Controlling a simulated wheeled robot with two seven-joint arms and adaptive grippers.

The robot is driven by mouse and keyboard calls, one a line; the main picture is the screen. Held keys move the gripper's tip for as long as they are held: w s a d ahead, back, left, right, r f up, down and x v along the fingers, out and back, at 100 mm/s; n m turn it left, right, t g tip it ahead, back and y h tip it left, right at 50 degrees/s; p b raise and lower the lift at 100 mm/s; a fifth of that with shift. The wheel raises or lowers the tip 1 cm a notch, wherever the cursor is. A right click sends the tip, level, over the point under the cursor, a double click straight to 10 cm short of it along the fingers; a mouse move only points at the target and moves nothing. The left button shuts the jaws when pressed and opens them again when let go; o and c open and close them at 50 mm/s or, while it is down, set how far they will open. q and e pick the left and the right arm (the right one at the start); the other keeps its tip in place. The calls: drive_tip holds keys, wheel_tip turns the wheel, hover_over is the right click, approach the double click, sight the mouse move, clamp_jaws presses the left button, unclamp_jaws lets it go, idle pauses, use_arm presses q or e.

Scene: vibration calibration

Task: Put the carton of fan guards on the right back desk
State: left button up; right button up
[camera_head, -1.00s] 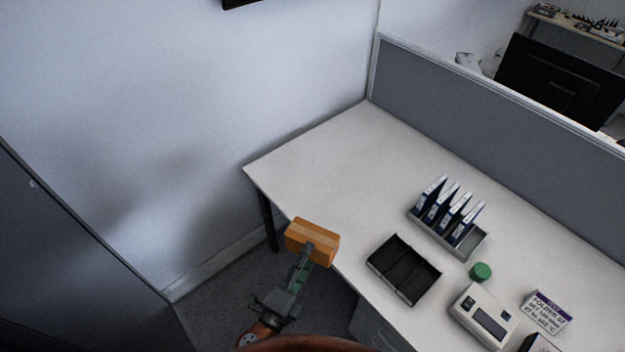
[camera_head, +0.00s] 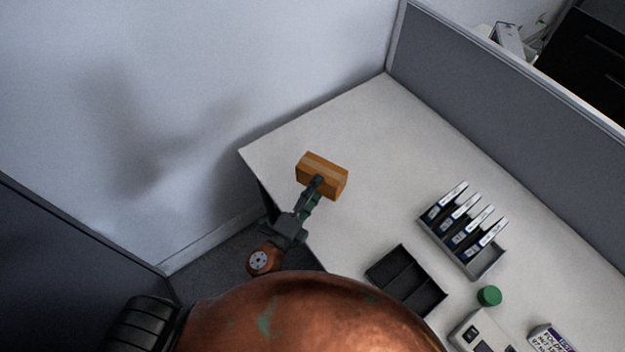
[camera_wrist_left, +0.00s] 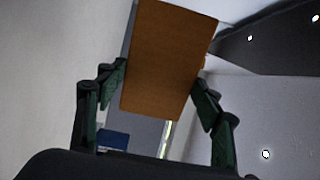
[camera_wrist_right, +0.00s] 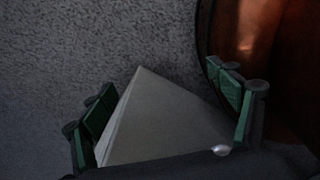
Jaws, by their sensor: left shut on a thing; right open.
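The orange-brown carton (camera_head: 322,172) is in my left gripper (camera_head: 317,186), over the near left part of the white desk (camera_head: 372,115) in the head view. In the left wrist view the carton (camera_wrist_left: 168,60) sits between the two green fingers of the left gripper (camera_wrist_left: 160,98). I cannot tell whether it touches the desk top. My right gripper (camera_wrist_right: 168,105) shows only in the right wrist view. It is open, and a pale grey angular surface (camera_wrist_right: 160,120) shows between its fingers.
On the desk stand a black divided tray (camera_head: 405,280), a rack with several blue folders (camera_head: 462,230), a green round object (camera_head: 489,296) and a pale device (camera_head: 482,332). A grey partition (camera_head: 500,90) runs along the back. The desk's far left corner area is bare.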

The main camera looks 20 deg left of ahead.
use_arm(q)
drive_tip(key=w, duration=0.1)
drive_tip(key=w+a+f, duration=0.1)
drive_tip(key=w+f, duration=0.1)
drive_tip(key=w, duration=0.1)
drive_tip(key=shift+w+a+f+b, duration=0.1)
drive_tip(key=shift+a+f+b, duration=0.05)
drive_tip(key=shift+a+b, duration=0.25)
drive_tip(key=w+f+b, duration=0.1)
drive_tip(key=f+b, duration=0.1)
drive_tip(key=f, duration=0.1)
drive_tip(key=w+a+f+b, duration=0.1)
drive_tip(key=f+b, duration=0.1)
drive_tip(key=w+a+f+b, duration=0.1)
drive_tip(key=f+b, duration=0.1)
drive_tip(key=f, duration=0.1)
drive_tip(key=shift+w+f, duration=0.3)
drive_tip(key=shift+w, duration=0.1)
drive_tip(key=shift+b, duration=0.3)
drive_tip(key=shift+r, duration=0.1)
use_arm(e)
wheel_tip(320, 180, down, 7)
drive_tip(key=s, duration=0.3)
drive_tip(key=shift+a+f+g, duration=0.15)
drive_tip(key=shift+f+g, duration=0.05)
drive_tip(key=shift+g, duration=0.1)
